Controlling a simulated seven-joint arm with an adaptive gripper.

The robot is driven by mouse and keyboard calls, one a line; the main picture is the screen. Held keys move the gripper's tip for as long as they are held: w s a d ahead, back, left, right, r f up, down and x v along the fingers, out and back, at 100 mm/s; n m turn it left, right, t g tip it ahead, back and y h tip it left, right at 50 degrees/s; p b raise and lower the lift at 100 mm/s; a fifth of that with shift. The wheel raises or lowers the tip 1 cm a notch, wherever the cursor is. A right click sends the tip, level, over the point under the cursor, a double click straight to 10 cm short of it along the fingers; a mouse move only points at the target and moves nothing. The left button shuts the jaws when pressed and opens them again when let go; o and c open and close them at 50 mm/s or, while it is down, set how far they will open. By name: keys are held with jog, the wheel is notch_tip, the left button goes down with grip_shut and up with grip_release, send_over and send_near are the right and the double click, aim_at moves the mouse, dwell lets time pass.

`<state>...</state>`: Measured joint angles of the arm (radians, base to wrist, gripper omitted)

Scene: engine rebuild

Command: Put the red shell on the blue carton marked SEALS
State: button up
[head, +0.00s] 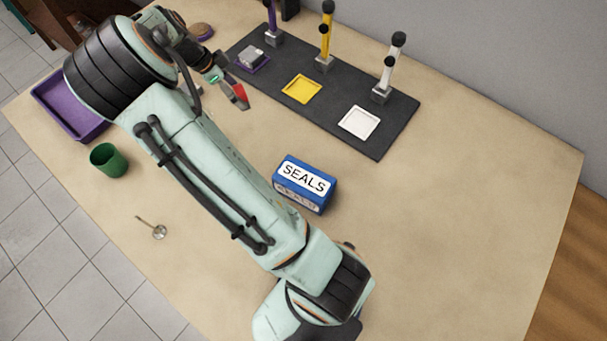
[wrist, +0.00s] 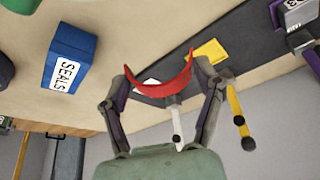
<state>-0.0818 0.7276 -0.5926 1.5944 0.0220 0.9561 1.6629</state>
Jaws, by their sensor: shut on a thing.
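The red shell (wrist: 160,82) is a thin curved piece. In the wrist view it is held between the two fingers of my gripper (wrist: 162,84), with its ends at the fingertips. In the head view the shell (head: 240,95) shows as a small red patch at my gripper (head: 233,94), partly hidden by the fingers, above the table near the dark mat's left end. The blue carton marked SEALS (head: 304,185) stands on the table right of my arm, apart from the shell. In the wrist view the carton (wrist: 70,66) is at the upper left.
A dark mat (head: 385,130) at the back holds purple, yellow and white posts with matching square trays. A purple tray (head: 60,118) and a green cup (head: 108,160) stand at the left. A small metal strainer-like tool (head: 158,232) lies in front. The table's right side is clear.

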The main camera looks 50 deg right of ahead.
jog(key=s+m+g+y, duration=0.2)
jog(key=s+m, duration=0.4)
jog(key=s, duration=0.4)
jog(key=m+y, duration=0.2)
jog(key=m, duration=0.4)
send_over(306, 179)
jog(key=w, duration=0.2)
jog(key=shift+s+r, duration=0.25)
notch_tip(306, 179, down, 8)
jog(key=shift+s+r, duration=0.15)
grip_shut()
jog(key=o, duration=1.1)
grip_release()
jog(key=v, duration=1.2)
